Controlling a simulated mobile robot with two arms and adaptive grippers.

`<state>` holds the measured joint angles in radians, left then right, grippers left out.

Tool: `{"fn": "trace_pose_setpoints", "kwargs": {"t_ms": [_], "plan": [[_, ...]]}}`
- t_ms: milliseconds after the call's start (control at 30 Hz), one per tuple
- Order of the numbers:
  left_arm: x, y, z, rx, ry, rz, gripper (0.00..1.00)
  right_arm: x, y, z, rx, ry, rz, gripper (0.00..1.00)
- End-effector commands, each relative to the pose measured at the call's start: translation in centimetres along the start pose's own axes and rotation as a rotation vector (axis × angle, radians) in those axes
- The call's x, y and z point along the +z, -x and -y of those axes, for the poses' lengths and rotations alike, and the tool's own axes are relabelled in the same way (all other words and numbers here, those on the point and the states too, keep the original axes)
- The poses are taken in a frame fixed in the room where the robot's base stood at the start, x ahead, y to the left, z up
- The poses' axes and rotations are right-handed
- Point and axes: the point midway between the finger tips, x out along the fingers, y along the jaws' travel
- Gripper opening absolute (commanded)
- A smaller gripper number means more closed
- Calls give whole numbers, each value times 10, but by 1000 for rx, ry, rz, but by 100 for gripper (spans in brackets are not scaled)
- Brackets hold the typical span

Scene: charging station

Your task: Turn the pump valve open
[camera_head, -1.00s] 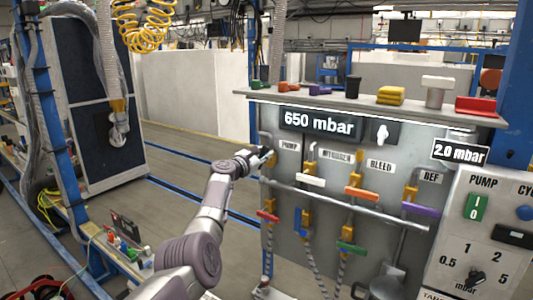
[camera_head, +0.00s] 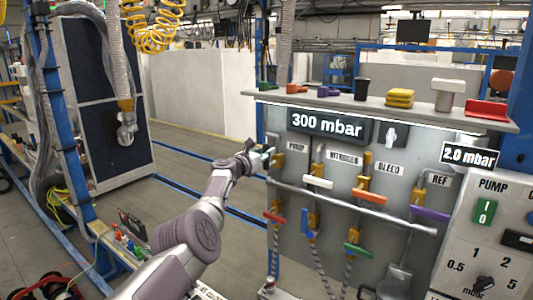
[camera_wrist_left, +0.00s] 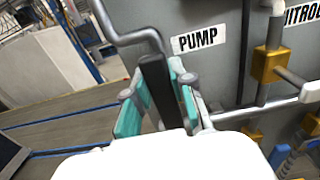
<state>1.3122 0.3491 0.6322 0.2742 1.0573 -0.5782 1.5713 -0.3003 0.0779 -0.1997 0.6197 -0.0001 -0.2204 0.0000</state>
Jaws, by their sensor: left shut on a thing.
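The pump valve sits at the left end of the grey panel, under the PUMP label (camera_head: 295,146); its brass body (camera_head: 278,160) shows in the head view. My left gripper (camera_head: 262,157) is at this valve. In the left wrist view, the teal-padded fingers of my left gripper (camera_wrist_left: 158,103) are shut on the dark pump valve handle (camera_wrist_left: 155,75), which stands roughly upright in that picture. The lower part of the handle and most of the valve body are hidden by the fingers and wrist. The display (camera_head: 326,125) reads 300 mbar. My right gripper is not in view.
The nitrogen valve's white handle (camera_head: 318,183), the bleed valve's orange handle (camera_head: 366,195) and the ref valve's purple handle (camera_head: 430,214) are to the right. A horizontal pipe (camera_head: 400,222) crosses the panel. A shelf (camera_head: 370,106) overhangs it.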

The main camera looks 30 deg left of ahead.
Motion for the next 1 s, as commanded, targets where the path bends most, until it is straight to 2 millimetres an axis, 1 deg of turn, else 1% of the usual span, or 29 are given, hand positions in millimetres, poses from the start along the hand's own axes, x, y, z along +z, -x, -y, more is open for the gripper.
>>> {"fn": "trace_pose_setpoints", "kwargs": {"t_ms": [33,167,200,267,300,367,567,667,767,1000], "plan": [[-4,0,1,-2,7,-6,0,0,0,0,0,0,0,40],[-5,0,1,-2,8,-6,0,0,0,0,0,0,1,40],[-5,0,1,-3,8,-6,25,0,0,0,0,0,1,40],[-5,0,1,-2,8,-6,35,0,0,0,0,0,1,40],[-4,0,1,-2,7,-5,41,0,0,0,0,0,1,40],[-4,0,1,-2,6,-4,50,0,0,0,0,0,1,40],[-2,0,1,-1,4,-2,50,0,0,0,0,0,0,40],[-2,0,0,0,3,-2,50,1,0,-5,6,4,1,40],[-3,2,-2,3,1,-3,50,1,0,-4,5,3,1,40],[-6,14,-11,16,-4,-6,50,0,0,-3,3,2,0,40]]}}
